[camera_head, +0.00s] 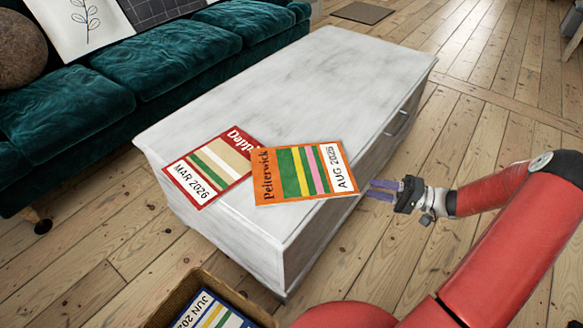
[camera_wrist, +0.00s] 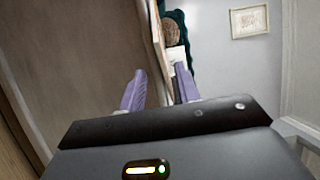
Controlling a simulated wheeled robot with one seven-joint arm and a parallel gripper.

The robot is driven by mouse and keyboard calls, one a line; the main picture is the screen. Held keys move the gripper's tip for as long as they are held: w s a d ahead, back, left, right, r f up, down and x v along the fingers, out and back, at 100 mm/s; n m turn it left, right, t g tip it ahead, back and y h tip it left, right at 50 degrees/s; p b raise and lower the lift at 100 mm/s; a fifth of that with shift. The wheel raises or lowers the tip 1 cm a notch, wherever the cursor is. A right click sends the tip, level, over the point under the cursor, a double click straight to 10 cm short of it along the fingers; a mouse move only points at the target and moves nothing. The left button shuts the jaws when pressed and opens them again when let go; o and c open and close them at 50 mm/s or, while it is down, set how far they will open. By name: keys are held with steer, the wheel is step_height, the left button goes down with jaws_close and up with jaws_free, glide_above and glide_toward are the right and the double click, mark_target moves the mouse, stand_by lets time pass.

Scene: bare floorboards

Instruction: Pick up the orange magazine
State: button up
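The orange magazine (camera_head: 291,190), marked Pelterwick and AUG 2025, lies flat on the white table (camera_head: 290,85). Its right end juts past the table's long right edge. My gripper (camera_head: 368,189) is just right of that jutting end, with its purple fingers pointing left towards it. In the wrist view the two fingers (camera_wrist: 160,82) are apart, with a gap between them. A thin edge runs up beyond the gap; I cannot clearly tell magazine from table edge there. No grip on the magazine shows.
A red magazine (camera_head: 237,160), marked MAR 2026, lies left of the orange one, close against it. A box (camera_head: 181,292) with a blue JUN magazine (camera_head: 212,312) stands on the floor in front. A green sofa (camera_head: 155,65) is behind. Floorboards (camera_head: 500,125) are clear at right.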

mark_target(356, 185)
steer(key=p+x, duration=0.1)
steer(key=x, duration=0.5)
steer(key=shift+a+r, duration=0.1)
steer(key=shift+a, duration=0.15)
jaws_close()
